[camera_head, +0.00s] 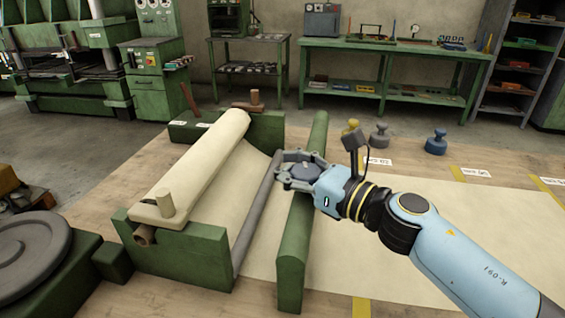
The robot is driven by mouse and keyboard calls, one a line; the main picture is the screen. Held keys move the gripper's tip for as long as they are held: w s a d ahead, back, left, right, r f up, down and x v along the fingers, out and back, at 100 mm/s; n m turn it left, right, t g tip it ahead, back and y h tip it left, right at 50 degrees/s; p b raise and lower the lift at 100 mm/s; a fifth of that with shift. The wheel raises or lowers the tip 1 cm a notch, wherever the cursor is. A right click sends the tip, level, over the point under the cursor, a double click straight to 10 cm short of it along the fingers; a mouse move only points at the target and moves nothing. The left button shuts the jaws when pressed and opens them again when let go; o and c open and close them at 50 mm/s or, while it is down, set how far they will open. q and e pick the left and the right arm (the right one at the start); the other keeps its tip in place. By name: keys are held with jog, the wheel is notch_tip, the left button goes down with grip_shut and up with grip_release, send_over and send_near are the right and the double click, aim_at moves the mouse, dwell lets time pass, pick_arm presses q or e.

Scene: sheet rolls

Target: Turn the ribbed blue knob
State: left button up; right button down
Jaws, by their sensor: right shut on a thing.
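A dark blue knob (304,170) sits between the fingers of my right gripper (290,171), by the upper part of the green bar (304,215). The fingers close around its sides and hide much of it. Its ribs are too small to make out. My right arm reaches in from the lower right. My left gripper is not in view.
A cream sheet roll (200,160) lies in a green stand (185,250), its sheet passing a grey rod (256,215). Yellow (351,126), grey (379,136) and blue (436,143) knobbed weights stand behind my arm. A round grey disc (28,252) lies at left.

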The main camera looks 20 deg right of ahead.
jog(key=shift+d+f+m+t+h, duration=0.2)
jog(key=shift+m+h, duration=0.3)
jog(key=shift+h, duration=0.25)
jog(key=shift+d+f+m+t+h, duration=0.1)
jog(key=shift+d+m+t+h, duration=0.1)
jog(key=shift+m+h, duration=0.45)
jog(key=shift+h, duration=0.3)
jog(key=c, duration=1.7)
grip_release()
jog(key=shift+s, duration=0.1)
jog(key=o, duration=0.4)
jog(key=shift+s+r, duration=0.1)
jog(key=shift+s, duration=0.1)
jog(key=o, duration=0.4)
jog(key=shift+w+r, duration=0.1)
jog(key=shift+w, duration=0.05)
jog(key=v, duration=1.2)
jog(key=shift+o, duration=0.3)
